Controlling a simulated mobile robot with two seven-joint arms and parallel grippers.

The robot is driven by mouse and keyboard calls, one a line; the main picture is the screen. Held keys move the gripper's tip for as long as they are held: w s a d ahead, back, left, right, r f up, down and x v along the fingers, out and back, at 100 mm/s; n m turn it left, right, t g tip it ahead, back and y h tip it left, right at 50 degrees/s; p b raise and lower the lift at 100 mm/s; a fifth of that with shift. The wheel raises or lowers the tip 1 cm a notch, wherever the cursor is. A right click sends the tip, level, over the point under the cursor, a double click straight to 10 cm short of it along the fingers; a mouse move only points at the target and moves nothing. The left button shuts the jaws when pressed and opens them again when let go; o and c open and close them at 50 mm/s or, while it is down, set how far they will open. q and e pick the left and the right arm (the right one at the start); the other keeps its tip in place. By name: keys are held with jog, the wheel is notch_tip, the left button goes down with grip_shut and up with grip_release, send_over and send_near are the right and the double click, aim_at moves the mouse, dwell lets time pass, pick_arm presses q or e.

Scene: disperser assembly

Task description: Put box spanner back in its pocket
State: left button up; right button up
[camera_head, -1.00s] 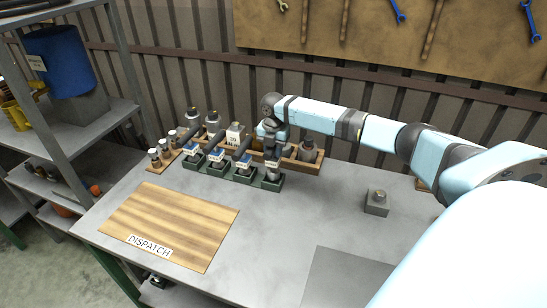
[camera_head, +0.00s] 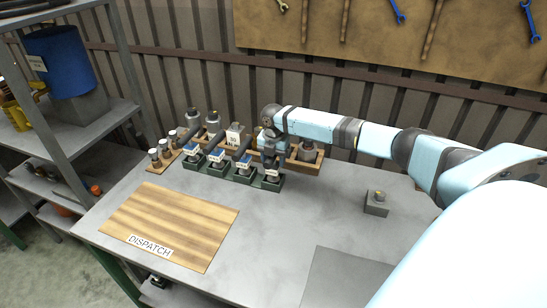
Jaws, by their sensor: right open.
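My right gripper (camera_head: 272,158) points down over the rightmost pocket of a row of dark green pockets (camera_head: 267,185). It is open. The rightmost pocket carries a small white label (camera_head: 272,173), and the gripper hides most of what stands in it. The other pockets in the row hold dark-handled tools (camera_head: 210,148) that lean, with blue and white labels at their bases. The tools are too small to tell which is the box spanner. My left gripper is out of view.
A wooden tray (camera_head: 305,158) with bottles stands behind the pockets. Small jars (camera_head: 164,149) stand on a wooden rack at the left. A wooden dispatch board (camera_head: 170,222) lies in front. A grey block (camera_head: 377,203) stands at the right. The table's middle is clear.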

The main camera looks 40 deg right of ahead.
notch_tip(320, 180, up, 12)
jog(key=shift+r+b, duration=0.15)
jog(key=shift+b, duration=0.45)
dwell(0.4)
